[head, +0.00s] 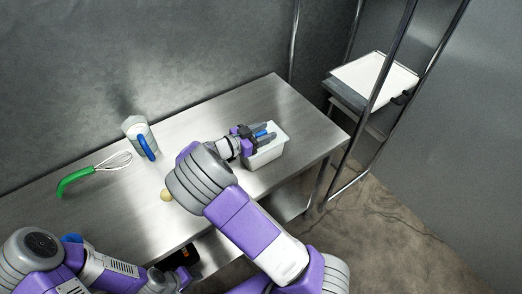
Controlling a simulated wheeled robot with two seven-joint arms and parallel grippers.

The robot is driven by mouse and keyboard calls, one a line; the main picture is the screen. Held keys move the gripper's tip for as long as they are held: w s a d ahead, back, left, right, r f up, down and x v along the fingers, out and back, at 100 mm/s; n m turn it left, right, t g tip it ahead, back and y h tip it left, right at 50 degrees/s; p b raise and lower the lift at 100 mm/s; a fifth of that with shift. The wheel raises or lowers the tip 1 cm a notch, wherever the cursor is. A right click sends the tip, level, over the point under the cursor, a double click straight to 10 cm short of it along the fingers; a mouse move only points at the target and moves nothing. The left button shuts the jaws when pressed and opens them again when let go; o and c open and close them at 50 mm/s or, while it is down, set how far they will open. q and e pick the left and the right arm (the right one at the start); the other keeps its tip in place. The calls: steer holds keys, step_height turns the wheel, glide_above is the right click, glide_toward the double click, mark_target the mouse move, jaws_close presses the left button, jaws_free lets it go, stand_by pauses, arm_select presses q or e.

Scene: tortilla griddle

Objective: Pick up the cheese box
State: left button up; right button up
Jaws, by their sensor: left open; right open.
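A white box (268,155), which I take to be the cheese box, sits near the right end of the steel table. My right gripper (264,134) is open at this box, with its fingers over the top. The fingers and a blue part between them hide much of the box's top and its contents. I cannot tell whether the fingers touch it. My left gripper (186,276) is low at the table's front side, near the bottom edge of the view, away from the box. Its fingers are hard to make out.
A whisk with a green handle (76,181) lies at the left of the steel table (200,120). A pale jug with a blue handle (147,147) stands near the back wall. A small yellowish round thing (166,195) shows beside my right arm. A rack (375,82) stands at the right.

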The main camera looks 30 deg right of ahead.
steer(key=shift+d, duration=0.35)
steer(key=shift+c, duration=0.4)
jaws_close()
stand_by(0.8)
